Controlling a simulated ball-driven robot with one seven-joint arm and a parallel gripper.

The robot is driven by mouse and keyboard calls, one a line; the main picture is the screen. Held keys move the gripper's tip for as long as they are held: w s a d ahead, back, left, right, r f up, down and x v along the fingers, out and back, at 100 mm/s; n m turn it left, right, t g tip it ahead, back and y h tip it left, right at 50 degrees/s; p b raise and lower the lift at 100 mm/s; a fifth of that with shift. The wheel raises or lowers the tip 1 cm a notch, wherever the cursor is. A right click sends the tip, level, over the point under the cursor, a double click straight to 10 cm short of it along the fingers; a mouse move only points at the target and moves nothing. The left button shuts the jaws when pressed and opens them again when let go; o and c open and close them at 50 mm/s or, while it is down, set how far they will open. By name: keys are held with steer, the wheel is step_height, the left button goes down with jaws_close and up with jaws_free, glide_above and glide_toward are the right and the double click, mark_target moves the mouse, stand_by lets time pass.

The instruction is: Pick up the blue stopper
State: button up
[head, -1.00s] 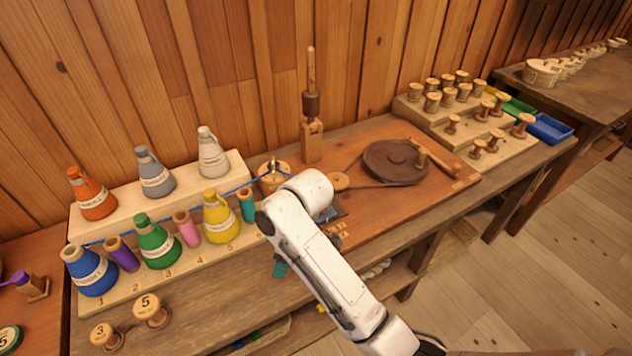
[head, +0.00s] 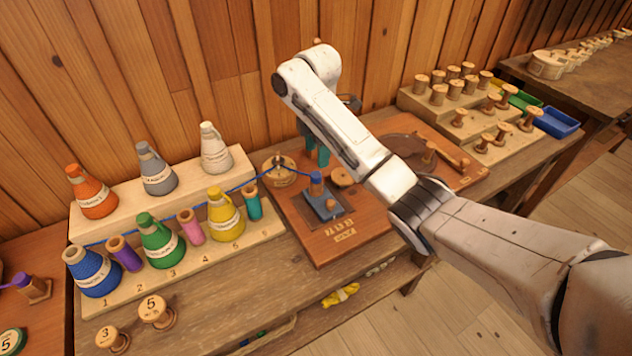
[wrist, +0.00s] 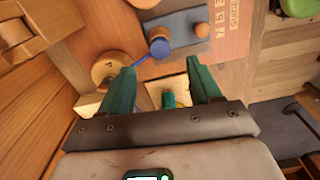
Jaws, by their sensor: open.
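A small blue cylinder (head: 316,183), the piece that best fits the blue stopper, stands upright on a blue-grey block (head: 323,206) on the reddish winding board. A blue thread runs left from it. It also shows in the wrist view (wrist: 160,46), beyond my fingertips. My gripper (head: 318,152) is above and behind it in the head view, partly hidden by my arm. In the wrist view my gripper (wrist: 160,68) has its two teal fingers spread, with nothing held. A teal bobbin (wrist: 168,99) shows below, between the fingers, apart from them.
A round wooden guide (head: 279,170) stands left of the block, and a dark wheel (head: 405,146) right of it. A stepped rack (head: 70,228) with coloured cones and bobbins fills the left. Wooden spools stand on a rack at right. The board's front is clear.

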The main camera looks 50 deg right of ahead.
mark_target(317, 173)
step_height(317, 173, down, 8)
steer(key=shift+r+p, duration=0.15)
steer(key=shift+p, duration=0.25)
steer(key=shift+c, duration=0.3)
steer(key=c, duration=1)
